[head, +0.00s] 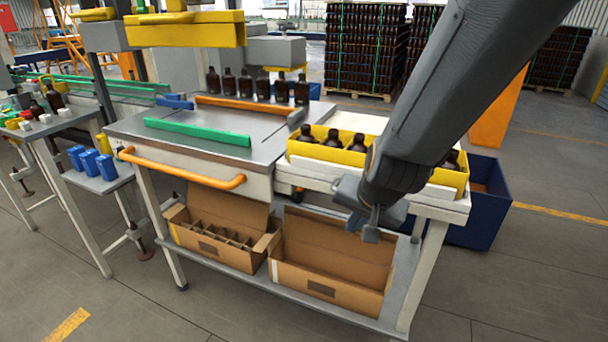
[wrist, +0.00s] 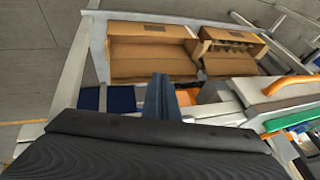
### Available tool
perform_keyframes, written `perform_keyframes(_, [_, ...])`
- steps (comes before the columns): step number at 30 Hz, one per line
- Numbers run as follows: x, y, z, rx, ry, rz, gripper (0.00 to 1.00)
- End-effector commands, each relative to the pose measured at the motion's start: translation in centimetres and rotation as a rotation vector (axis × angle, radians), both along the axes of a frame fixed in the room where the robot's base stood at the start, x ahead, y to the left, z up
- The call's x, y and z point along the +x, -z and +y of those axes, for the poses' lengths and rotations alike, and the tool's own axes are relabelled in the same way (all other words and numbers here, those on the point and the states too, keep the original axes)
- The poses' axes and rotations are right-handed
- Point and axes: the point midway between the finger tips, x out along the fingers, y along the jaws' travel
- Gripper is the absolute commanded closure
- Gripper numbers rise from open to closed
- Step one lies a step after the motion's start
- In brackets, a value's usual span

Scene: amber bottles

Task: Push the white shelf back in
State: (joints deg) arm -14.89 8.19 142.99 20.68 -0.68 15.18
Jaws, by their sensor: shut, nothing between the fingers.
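The white shelf (head: 445,204) is at the right end of the metal workbench, under a yellow crate (head: 305,150) that holds several amber bottles. My gripper (head: 371,232) is shut and empty, hanging low at the shelf's near side. My arm hides the middle of the shelf and part of the crate. I cannot tell whether the gripper touches the shelf. In the wrist view the shut fingers (wrist: 160,95) point toward the lower level, and a white frame part (wrist: 225,110) shows to their right.
Two open cardboard boxes (head: 318,287) (head: 210,250) stand on the bench's lower shelf. An orange handle (head: 180,172) runs along the bench's front. A dark blue bin (head: 487,225) stands on the floor at the right. The floor in front is clear.

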Motion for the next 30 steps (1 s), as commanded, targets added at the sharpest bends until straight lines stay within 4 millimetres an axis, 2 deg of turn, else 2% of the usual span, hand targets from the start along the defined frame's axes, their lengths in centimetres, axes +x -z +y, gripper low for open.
perform_keyframes(1, [2.0, 0.6, 3.0, 0.060, 0.069, -0.070, 1.00])
perform_keyframes(3, [4.5, 0.3, 6.0, 0.149, 0.191, -0.173, 1.00])
perform_keyframes(6, [6.9, -0.3, 9.7, 0.278, 0.363, -0.314, 1.00])
perform_keyframes(9, [8.0, -1.0, 12.7, 0.404, 0.529, -0.452, 1.00])
perform_keyframes(12, [7.7, -1.7, 14.9, 0.525, 0.684, -0.593, 1.00])
perform_keyframes(14, [6.9, -2.2, 15.9, 0.592, 0.764, -0.677, 1.00])
perform_keyframes(18, [4.0, -3.3, 17.1, 0.722, 0.903, -0.856, 1.00])
perform_keyframes(24, [0.5, -4.5, 17.6, 0.825, 0.994, -1.017, 1.00])
perform_keyframes(27, [-0.1, -4.8, 17.5, 0.841, 1.008, -1.049, 1.00])
perform_keyframes(30, [0.5, -5.0, 17.1, 0.844, 1.015, -1.058, 1.00])
